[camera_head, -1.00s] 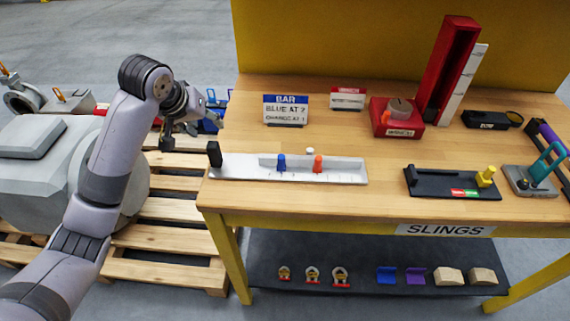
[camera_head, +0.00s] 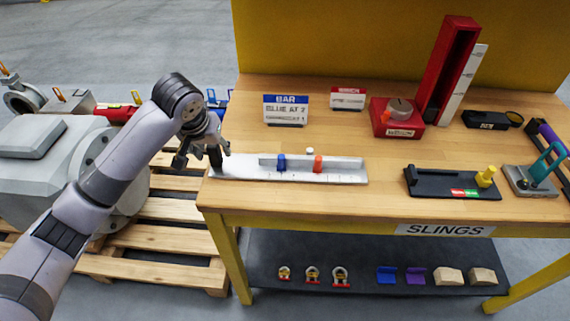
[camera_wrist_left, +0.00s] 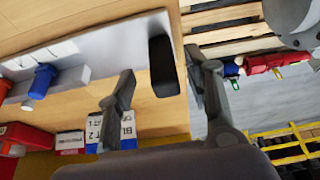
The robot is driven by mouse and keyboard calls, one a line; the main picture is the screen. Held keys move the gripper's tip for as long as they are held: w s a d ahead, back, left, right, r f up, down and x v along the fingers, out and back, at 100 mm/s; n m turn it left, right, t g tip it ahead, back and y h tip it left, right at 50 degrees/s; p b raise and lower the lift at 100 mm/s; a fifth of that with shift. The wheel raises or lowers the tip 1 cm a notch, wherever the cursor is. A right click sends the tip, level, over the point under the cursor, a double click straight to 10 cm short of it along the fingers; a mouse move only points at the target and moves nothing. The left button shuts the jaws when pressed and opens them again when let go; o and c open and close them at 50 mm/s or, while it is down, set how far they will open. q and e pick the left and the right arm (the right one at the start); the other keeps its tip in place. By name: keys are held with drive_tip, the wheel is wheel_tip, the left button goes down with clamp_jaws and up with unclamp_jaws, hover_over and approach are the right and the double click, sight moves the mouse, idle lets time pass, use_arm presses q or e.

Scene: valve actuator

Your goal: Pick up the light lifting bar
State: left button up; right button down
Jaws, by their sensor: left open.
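A long light-grey bar or tray (camera_head: 250,178) lies along the front left of the wooden table, with a blue peg (camera_head: 281,162) and an orange peg (camera_head: 317,163) on it. A black upright block (camera_head: 214,157) stands at its left end. My left gripper (camera_head: 203,157) is open at this block, partly covering it. In the left wrist view, the black block (camera_wrist_left: 164,66) shows between and beyond the open fingers of the gripper (camera_wrist_left: 160,64); whether they touch it I cannot tell. My right gripper is not in view.
A red box with a knob (camera_head: 397,117), a black tray with a yellow peg (camera_head: 440,185) and a tall red holder (camera_head: 450,65) stand to the right. Wooden pallets (camera_head: 180,210) lie left of the table.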

use_arm(q)
drive_tip(key=x, duration=0.3)
drive_tip(key=shift+w+a+f, duration=0.25)
drive_tip(key=shift+w, duration=0.05)
clamp_jaws()
idle(0.3)
idle(0.4)
drive_tip(key=shift+r, duration=0.2)
